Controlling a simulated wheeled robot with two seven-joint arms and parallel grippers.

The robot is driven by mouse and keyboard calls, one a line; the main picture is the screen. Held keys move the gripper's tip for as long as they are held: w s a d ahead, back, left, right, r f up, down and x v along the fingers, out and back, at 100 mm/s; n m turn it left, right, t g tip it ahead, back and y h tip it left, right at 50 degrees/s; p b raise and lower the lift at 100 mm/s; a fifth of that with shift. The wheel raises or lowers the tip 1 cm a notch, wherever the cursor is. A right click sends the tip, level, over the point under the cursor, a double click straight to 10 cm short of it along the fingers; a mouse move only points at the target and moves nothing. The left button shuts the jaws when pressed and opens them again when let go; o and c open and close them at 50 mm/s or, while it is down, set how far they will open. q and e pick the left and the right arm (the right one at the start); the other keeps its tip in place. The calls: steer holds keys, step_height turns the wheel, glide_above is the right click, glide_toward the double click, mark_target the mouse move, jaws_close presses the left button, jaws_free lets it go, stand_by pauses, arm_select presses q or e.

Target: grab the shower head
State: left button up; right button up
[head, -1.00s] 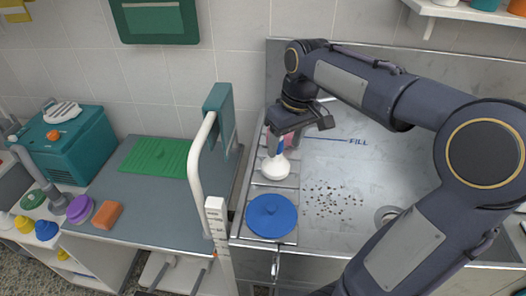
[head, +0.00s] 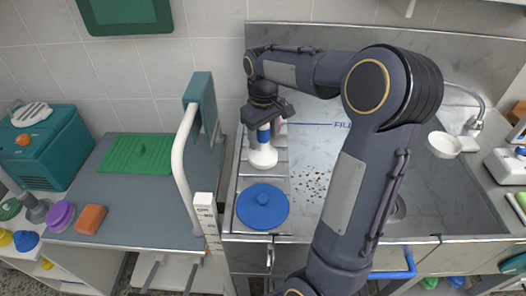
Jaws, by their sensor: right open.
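A white flared object with a blue band (head: 263,155), which looks like the shower head, stands wide end down on the slotted ledge at the left of the steel tub. My right gripper (head: 266,116) is open and pointing down right above it, with its jaws at the object's upper end. The jaws hide that end, so I cannot tell whether they touch it. My left gripper is not in view.
A round blue lid (head: 262,207) lies in front on the ledge. A white rail (head: 181,160) with a teal panel (head: 199,105) rises to the left. A curved tap (head: 474,112) and a white bowl-like piece (head: 446,145) are at right. Dark specks lie on the tub floor.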

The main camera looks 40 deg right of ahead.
steer(key=shift+c, duration=0.2)
steer(key=shift+r, duration=0.1)
jaws_close()
